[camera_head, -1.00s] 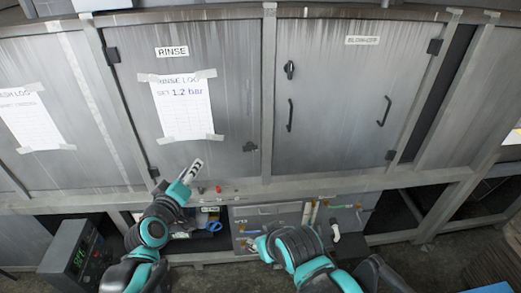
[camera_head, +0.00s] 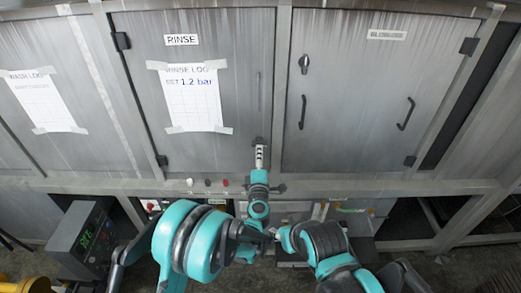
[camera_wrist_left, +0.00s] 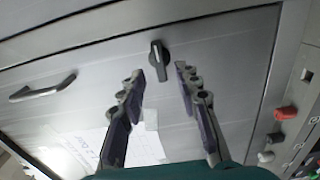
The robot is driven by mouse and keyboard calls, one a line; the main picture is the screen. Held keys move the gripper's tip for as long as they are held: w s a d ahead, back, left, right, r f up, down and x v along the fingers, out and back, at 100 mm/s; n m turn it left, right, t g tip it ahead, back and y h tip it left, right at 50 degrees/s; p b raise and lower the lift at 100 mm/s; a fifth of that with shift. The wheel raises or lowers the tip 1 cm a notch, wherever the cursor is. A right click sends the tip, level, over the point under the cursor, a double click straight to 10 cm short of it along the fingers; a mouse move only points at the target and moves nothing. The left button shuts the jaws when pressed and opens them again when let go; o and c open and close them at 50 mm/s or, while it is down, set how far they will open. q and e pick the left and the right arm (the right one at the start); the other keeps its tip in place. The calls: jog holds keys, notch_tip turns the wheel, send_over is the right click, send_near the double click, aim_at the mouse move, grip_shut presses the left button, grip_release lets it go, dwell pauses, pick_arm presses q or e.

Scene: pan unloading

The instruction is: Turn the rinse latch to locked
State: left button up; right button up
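The rinse latch (camera_head: 258,141) is a small dark knob low on the right side of the grey door labelled RINSE (camera_head: 182,40). My left gripper (camera_head: 261,154) is at the latch in the head view. In the left wrist view its fingers (camera_wrist_left: 160,78) are open, one on each side of the latch, with gaps visible. My right arm is at the lower right; its gripper does not show.
A taped log sheet (camera_head: 194,97) hangs on the rinse door. Red, black and white buttons sit on the rail below; the red button (camera_wrist_left: 286,113) shows in the wrist view. The neighbouring door has its own latch (camera_head: 305,64) and handles. A display box (camera_head: 82,238) stands lower left.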

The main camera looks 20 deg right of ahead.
pick_arm(q)
jog(key=shift+x, duration=2.15)
grip_shut()
jog(key=shift+b, duration=0.35)
jog(key=shift+n+b, duration=2.05)
jog(key=shift+n, duration=6.95)
